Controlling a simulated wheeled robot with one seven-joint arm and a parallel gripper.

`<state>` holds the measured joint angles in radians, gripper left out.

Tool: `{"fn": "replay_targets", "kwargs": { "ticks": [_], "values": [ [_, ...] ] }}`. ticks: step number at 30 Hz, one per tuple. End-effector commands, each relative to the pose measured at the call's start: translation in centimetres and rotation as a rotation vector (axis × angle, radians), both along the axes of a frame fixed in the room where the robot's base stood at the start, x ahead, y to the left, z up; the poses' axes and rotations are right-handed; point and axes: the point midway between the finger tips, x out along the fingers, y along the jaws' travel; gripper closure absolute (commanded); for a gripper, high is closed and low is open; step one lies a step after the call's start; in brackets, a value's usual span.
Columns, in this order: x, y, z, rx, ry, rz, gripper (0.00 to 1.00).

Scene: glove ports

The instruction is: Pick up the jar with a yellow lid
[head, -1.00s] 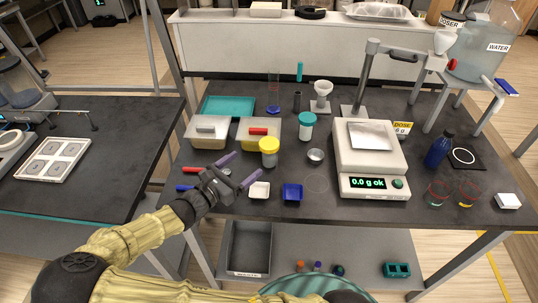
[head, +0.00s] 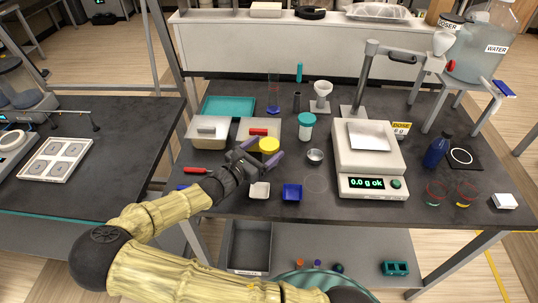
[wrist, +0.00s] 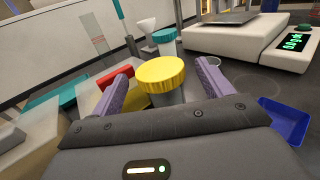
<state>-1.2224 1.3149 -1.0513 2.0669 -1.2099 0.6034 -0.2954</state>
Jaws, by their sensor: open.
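The jar with a yellow lid (head: 269,145) stands upright on the dark table in the head view. The lower part of the jar is hidden by my gripper.
A teal-lidded jar (head: 307,125) stands just behind and right. Lidded bins (head: 208,132) are at the left. A scale (head: 370,160) stands to the right.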

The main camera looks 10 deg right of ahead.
Motion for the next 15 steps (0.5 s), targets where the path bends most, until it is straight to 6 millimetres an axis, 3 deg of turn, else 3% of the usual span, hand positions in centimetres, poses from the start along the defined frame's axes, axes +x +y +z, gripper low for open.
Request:
{"fn": "replay_targets", "kwargs": {
  "ticks": [5, 15],
  "values": [
    [1.2, -1.8, 0.1, -0.001, 0.001, 0.0, 0.21],
    [1.3, -1.9, 0.0, 0.001, 0.0, 0.001, 0.21]
  ]
}}
